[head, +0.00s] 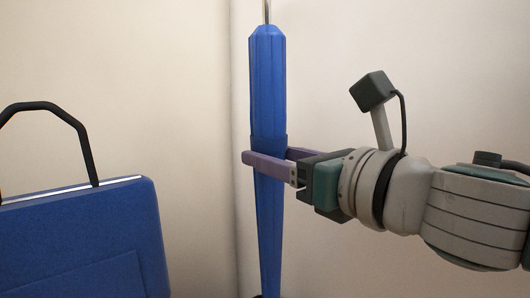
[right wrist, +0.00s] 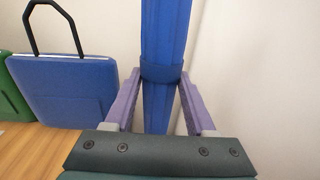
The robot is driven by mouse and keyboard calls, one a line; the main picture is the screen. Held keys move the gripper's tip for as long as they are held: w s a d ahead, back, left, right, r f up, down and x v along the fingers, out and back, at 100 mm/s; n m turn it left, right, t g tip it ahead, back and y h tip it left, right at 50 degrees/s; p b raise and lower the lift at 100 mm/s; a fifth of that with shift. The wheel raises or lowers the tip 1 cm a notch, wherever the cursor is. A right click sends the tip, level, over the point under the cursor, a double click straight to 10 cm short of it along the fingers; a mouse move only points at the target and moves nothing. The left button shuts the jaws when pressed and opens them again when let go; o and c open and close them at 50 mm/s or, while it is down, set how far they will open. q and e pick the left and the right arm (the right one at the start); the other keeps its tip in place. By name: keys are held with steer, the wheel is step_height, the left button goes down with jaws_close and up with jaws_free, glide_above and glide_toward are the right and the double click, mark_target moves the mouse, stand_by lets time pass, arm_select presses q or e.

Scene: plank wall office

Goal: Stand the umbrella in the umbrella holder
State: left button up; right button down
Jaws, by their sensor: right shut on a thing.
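The blue folded umbrella (head: 267,90) stands upright in the middle of the head view, with a thin metal shaft at its top. My right gripper (head: 268,165) comes in from the right and is shut on the umbrella at its band. The right wrist view also shows the umbrella (right wrist: 162,50) between the two purple fingers of the gripper (right wrist: 160,95). The umbrella's lower end runs out of the head view at the bottom. I cannot make out the umbrella holder in either view. My left gripper is not in view.
A blue case (head: 80,240) with a black loop handle (head: 85,130) is at the left. In the right wrist view a green item (right wrist: 18,85) stands beside the blue case, on a wooden floor (right wrist: 45,150). Pale walls (head: 420,60) meet in a corner behind the umbrella.

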steer(key=b, duration=0.6)
glide_above(277, 251)
steer(key=shift+w+a+f, duration=0.1)
steer(key=shift+f, duration=1.95)
steer(key=shift+w+a+f, duration=0.1)
steer(key=shift+f, duration=1.9)
steer(key=shift+f+b, duration=2.35)
steer(key=shift+f, duration=0.25)
steer(key=shift+c, duration=0.8)
jaws_free()
steer(key=shift+f, duration=0.15)
steer(key=shift+s+d, duration=0.1)
steer(key=shift+d, duration=0.05)
